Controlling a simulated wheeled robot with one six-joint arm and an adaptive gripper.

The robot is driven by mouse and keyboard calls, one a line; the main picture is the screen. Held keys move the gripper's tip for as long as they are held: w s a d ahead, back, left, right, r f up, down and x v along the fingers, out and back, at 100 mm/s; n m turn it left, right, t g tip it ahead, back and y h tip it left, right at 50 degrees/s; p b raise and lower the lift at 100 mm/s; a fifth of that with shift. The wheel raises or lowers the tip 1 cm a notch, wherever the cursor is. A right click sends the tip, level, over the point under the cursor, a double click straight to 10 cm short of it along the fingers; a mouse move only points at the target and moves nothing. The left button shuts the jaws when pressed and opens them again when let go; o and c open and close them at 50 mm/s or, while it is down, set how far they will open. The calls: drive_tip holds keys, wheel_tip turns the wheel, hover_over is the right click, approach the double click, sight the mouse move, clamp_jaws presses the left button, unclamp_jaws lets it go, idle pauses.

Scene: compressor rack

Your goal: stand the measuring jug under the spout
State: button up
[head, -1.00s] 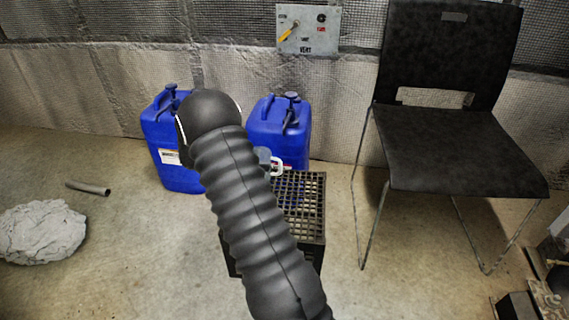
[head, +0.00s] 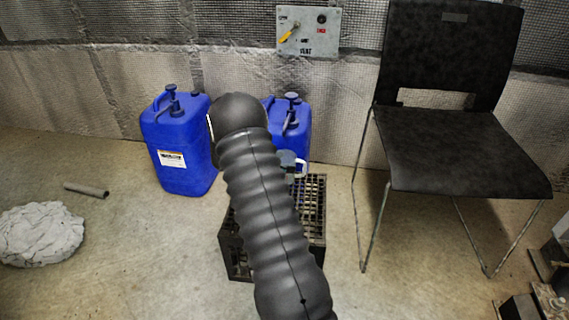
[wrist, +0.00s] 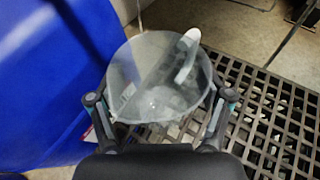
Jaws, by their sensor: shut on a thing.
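The clear measuring jug (wrist: 150,72) is between the two fingers of my gripper (wrist: 160,98) in the wrist view, one finger on each side, and the gripper is shut on it. Its white handle (wrist: 188,58) points to the upper right. In the head view, a small part of the jug (head: 288,160) and its handle show right of my arm, in front of the right blue canister (head: 295,131). My gripper is hidden there behind my arm. I cannot tell whether the jug touches the crate below. I cannot make out a spout clearly in either view.
A black grid-topped crate (head: 315,206) stands below the jug. A second blue canister (head: 178,150) is to the left. A black chair (head: 455,150) stands at the right. A crumpled grey lump (head: 40,232) and a short pipe (head: 87,190) lie on the floor at the left.

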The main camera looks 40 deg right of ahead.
drive_tip(key=shift+f, duration=0.2)
drive_tip(key=o, duration=1.1)
drive_tip(key=shift+r, duration=0.1)
